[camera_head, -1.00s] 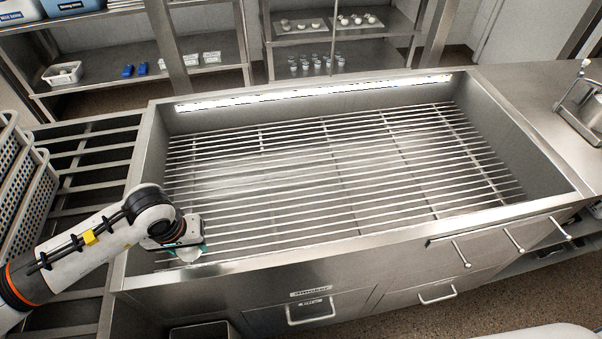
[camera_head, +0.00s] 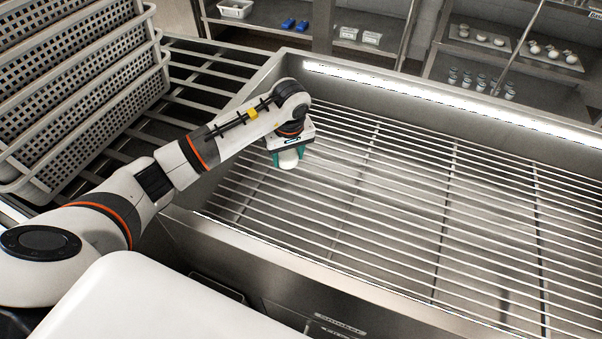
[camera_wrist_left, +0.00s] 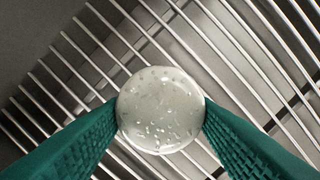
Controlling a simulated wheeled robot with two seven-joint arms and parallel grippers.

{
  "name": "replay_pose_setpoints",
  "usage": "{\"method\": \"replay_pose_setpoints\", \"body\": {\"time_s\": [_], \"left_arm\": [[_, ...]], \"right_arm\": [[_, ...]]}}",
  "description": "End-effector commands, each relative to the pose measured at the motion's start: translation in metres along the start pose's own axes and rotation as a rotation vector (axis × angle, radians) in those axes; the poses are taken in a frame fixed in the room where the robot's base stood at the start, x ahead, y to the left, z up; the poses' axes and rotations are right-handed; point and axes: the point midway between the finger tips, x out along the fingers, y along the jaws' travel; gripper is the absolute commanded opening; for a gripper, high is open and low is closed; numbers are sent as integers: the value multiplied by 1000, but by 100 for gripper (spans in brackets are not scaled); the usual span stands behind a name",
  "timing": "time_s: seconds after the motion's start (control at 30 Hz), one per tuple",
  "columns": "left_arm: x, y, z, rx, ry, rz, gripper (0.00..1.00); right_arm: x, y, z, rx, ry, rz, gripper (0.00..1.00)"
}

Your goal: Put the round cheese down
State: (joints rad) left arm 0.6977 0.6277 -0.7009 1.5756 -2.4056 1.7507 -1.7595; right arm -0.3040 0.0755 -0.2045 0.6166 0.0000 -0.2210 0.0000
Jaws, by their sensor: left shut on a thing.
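A round white cheese (camera_wrist_left: 160,110) with pale specks sits between the two green fingers of my left gripper (camera_wrist_left: 160,118) in the left wrist view. The fingers touch it on both sides. In the head view my left gripper (camera_head: 289,160) is over the left part of the metal grate, and the cheese (camera_head: 288,158) shows as a small white shape at its fingers. The grate's bars (camera_wrist_left: 75,70) lie behind the cheese in the wrist view. The gap between cheese and bars cannot be told exactly. My right gripper is not in view.
The barred grate (camera_head: 400,210) sits in a steel basin, and its middle and right are empty. Stacked perforated baskets (camera_head: 80,80) stand at the left on a slatted rack (camera_head: 190,75). Shelves at the back hold trays of round white items (camera_head: 550,52).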

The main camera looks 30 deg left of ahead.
Motion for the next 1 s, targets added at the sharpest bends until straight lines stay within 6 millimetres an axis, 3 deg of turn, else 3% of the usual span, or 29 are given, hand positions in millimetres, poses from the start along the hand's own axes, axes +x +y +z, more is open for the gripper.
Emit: {"method": "replay_pose_setpoints", "body": {"time_s": [0.1,0.33,0.5,0.87,0.9,1.0], "left_arm": [[19,0,-4,-1,2,1,28],[38,0,-6,1,2,0,28],[62,0,-10,0,2,0,28],[69,0,-10,2,-3,-1,28],[70,0,-10,2,-3,-1,53],[68,0,-10,2,-2,-1,70]], "right_arm": [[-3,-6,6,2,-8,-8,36],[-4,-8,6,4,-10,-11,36],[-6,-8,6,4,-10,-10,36],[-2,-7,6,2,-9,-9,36],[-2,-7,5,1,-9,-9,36],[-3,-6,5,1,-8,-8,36]]}}
